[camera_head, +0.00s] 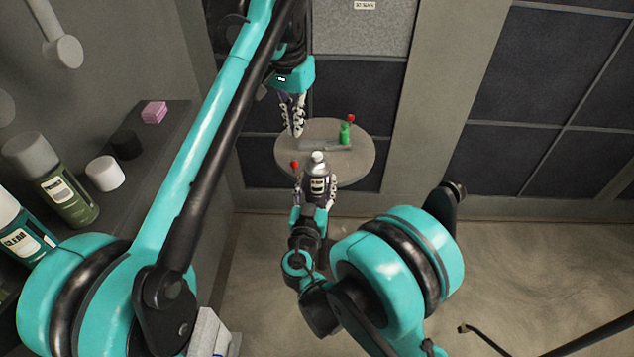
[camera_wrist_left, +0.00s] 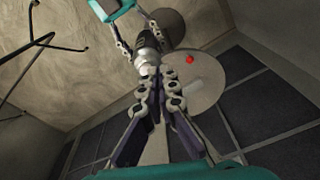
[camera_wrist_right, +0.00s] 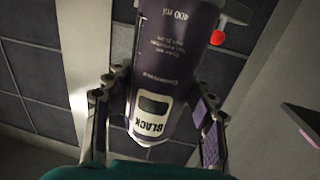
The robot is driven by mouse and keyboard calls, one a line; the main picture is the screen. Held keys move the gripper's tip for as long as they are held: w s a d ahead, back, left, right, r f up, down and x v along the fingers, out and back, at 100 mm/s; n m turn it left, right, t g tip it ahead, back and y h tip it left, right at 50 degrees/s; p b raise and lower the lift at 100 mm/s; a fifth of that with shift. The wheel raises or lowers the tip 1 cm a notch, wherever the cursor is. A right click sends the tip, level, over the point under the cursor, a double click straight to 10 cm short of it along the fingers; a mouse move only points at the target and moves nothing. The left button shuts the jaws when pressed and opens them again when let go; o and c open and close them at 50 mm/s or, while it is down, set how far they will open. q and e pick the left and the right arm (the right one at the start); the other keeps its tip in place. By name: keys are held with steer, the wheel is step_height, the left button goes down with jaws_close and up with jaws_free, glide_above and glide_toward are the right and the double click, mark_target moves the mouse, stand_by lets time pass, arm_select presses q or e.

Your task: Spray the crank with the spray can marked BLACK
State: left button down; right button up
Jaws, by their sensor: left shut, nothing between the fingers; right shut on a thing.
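The dark purple spray can (camera_head: 317,186) is upright in my right gripper (camera_head: 315,192); its label reads BLACK in the right wrist view (camera_wrist_right: 158,105). The can's pale nozzle top (camera_head: 318,157) points up. My left gripper (camera_head: 297,133) hangs above and slightly behind the can, with its fingers together and empty. In the left wrist view its fingertips (camera_wrist_left: 160,76) overlap the can's top, and contact cannot be told. The crank (camera_head: 337,147) seems to be the grey piece on the round table, with red balls at its ends; the can hides part of it.
The round table (camera_head: 285,152) stands against the dark panelled wall. A green upright piece (camera_head: 345,134) is on it.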

mark_target(317, 154)
arm_select(q)
steer(key=w+d+m+g, duration=0.1)
steer(key=w+d+g, duration=0.15)
steer(key=d, duration=0.25)
steer(key=shift+t, duration=0.45)
steer(key=shift+a+f, duration=0.2)
steer(key=shift+f, duration=2.85)
steer(key=shift+f, duration=0.15)
steer(key=shift+f, duration=0.5)
steer(key=shift+f, duration=0.1)
